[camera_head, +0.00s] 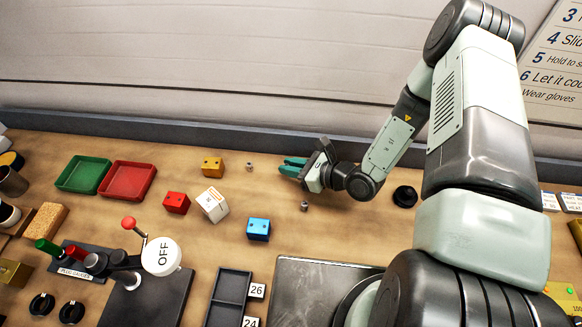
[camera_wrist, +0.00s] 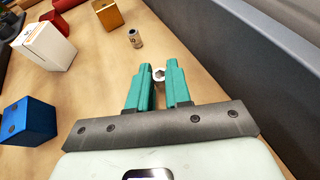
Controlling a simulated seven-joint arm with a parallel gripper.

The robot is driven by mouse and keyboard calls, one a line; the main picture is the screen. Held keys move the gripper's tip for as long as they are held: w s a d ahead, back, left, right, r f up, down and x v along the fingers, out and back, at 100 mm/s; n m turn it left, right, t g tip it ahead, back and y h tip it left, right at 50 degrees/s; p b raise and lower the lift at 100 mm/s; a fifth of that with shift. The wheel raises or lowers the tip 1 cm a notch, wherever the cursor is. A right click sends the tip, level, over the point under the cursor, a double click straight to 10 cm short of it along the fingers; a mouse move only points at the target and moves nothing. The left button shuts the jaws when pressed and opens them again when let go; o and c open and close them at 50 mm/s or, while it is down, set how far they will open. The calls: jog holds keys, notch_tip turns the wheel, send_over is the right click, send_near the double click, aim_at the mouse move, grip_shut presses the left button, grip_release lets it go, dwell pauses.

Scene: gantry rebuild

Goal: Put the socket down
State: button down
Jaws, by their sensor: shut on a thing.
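My gripper (camera_head: 290,167) is over the bench's back half, its green fingers pointing left. In the wrist view the fingers (camera_wrist: 155,80) are shut on a small silver socket (camera_wrist: 159,75), with its open end showing between the tips. The head view does not show the held socket clearly. I cannot tell whether it touches the bench. A second socket (camera_head: 249,167) stands on the bench just left of the fingertips, and shows ahead of them in the wrist view (camera_wrist: 135,38). A third socket (camera_head: 304,206) stands in front of my gripper.
Gold (camera_head: 212,166), red (camera_head: 176,203), white (camera_head: 212,205) and blue (camera_head: 258,229) blocks lie to the left. Green (camera_head: 84,174) and red (camera_head: 127,181) trays are farther left. A black tray labelled 26 and 24 (camera_head: 232,272) is in front.

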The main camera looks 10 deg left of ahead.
jog(key=shift+f, duration=0.3)
jog(key=shift+f, duration=0.15)
jog(key=c, duration=1.1)
grip_release()
jog(key=shift+o, duration=0.2)
jog(key=shift+s+d+r, duration=0.1)
jog(key=shift+d+r, duration=0.15)
jog(key=v, duration=1.1)
jog(key=shift+s+d+r, duration=0.1)
jog(key=shift+s+d, duration=0.05)
